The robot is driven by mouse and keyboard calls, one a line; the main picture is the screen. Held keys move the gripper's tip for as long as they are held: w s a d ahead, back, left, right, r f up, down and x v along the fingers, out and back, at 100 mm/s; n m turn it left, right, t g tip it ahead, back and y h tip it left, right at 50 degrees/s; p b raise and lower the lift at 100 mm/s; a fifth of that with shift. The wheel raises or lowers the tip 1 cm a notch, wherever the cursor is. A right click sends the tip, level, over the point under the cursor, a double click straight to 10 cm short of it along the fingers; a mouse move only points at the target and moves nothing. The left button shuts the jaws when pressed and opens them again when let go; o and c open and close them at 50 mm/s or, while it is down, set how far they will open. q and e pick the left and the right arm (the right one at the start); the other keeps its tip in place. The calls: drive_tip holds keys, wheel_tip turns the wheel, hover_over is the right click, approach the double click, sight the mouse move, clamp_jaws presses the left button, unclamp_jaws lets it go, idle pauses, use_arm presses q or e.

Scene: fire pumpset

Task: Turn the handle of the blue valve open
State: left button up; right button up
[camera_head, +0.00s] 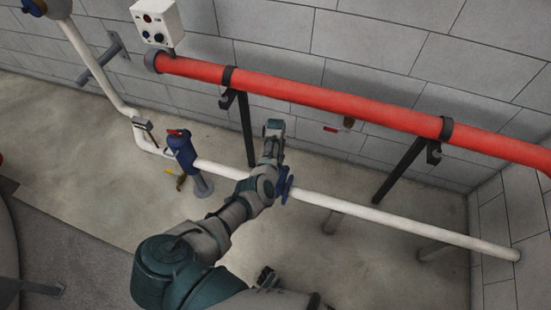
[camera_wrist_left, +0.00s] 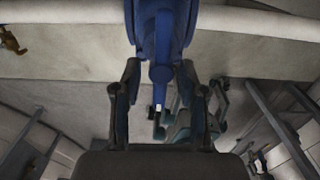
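The blue valve (camera_head: 285,184) sits on the white pipe, right beside my left arm, which covers part of it. In the left wrist view, a blue valve part (camera_wrist_left: 162,35) comes down from the top centre and narrows between my fingers. My left gripper (camera_wrist_left: 160,72) has its two fingers apart, one on each side of this blue part. I cannot tell whether either finger touches it. In the head view my left fingertips are not clear.
A white pipe (camera_head: 400,222) runs low to the right wall. A thick red pipe (camera_head: 330,102) on black brackets runs above it. A blue fitting with a red top (camera_head: 182,148) stands to the left. A white control box (camera_head: 158,22) is at the wall. Some bare floor lies in front.

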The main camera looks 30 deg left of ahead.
use_arm(q)
wheel_tip(320, 180, up, 12)
idle(0.6)
drive_tip(key=shift+s, duration=0.1)
